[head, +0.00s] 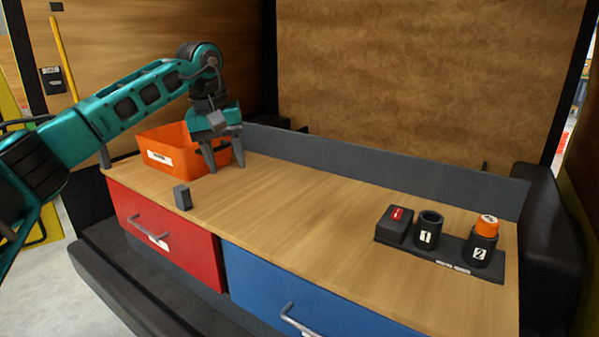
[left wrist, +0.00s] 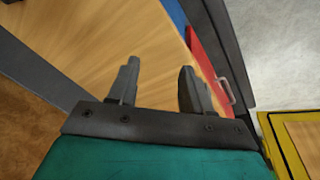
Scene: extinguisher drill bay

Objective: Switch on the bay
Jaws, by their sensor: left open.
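A dark base (head: 428,256) sits at the right end of the wooden worktop in the head view. On it is a small black switch box (head: 392,228) with a red rocker (head: 397,214) on top; which way the rocker is set is too small to tell. Beside it are an open holder marked 1 (head: 428,235), seemingly empty, and a holder marked 2 (head: 478,249) with an orange cylinder (head: 487,226) in it. My left gripper (head: 226,168) is open and points down at the left end of the worktop, far from the switch. Its spread fingers (left wrist: 159,68) hold nothing in the left wrist view.
An orange bin (head: 165,154) stands just left of and behind my left gripper. A small dark grey block (head: 182,197) is at the front edge. A grey raised rail (head: 380,165) runs along the back. The middle of the worktop (head: 310,210) is clear. Red (head: 160,240) and blue (head: 330,300) drawers are below.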

